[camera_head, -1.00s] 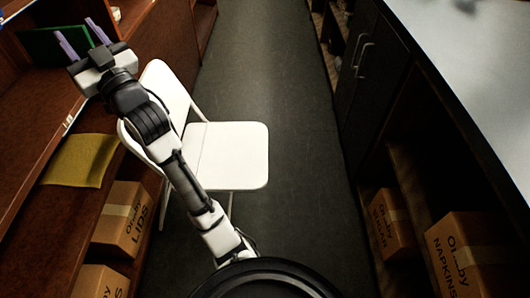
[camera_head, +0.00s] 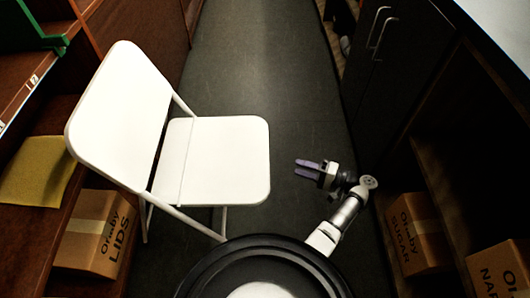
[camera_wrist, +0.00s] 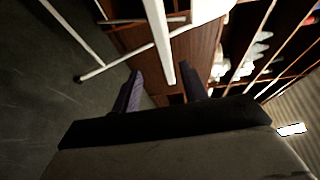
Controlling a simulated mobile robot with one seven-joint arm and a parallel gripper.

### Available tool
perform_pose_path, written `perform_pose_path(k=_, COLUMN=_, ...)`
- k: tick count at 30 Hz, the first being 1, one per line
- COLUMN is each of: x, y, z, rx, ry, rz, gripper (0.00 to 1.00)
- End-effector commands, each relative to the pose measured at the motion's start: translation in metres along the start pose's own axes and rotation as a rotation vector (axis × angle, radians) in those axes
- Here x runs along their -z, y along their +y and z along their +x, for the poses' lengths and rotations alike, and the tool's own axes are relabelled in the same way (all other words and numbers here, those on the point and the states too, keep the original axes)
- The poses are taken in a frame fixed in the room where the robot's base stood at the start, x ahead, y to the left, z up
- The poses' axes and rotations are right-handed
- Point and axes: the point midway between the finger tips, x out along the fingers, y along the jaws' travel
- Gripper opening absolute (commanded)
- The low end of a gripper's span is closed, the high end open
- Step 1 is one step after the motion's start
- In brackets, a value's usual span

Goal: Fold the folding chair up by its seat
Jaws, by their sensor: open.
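The white folding chair stands unfolded on the floor in the head view, its seat (camera_head: 226,160) level and its backrest (camera_head: 122,112) raised on the left. My gripper (camera_head: 303,169) is to the right of the seat, apart from it, with its purple fingers pointing left toward the seat's right edge. In the wrist view my gripper (camera_wrist: 160,92) is open, with a white chair leg (camera_wrist: 157,40) showing beyond and between the fingers. Nothing shows held between them.
Shelves on the left hold a yellow cloth (camera_head: 38,171) and a LIDS box (camera_head: 96,232). A dark cabinet (camera_head: 392,75) and a SUGAR box (camera_head: 419,232) line the right side. The aisle floor (camera_head: 262,60) beyond the chair is clear.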

Motion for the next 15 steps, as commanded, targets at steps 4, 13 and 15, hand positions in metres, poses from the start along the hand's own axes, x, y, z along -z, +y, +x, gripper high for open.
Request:
perform_pose_path(k=4, x=-0.007, y=0.002, z=-0.001, rx=0.035, ry=-0.004, rz=0.01, gripper=0.44)
perform_pose_path(k=13, x=-0.007, y=-0.001, z=0.054, rx=0.03, ry=-0.007, rz=0.011, gripper=0.44)
perform_pose_path(k=15, x=-0.007, y=-0.001, z=0.069, rx=0.03, ry=-0.008, rz=0.01, gripper=0.44)
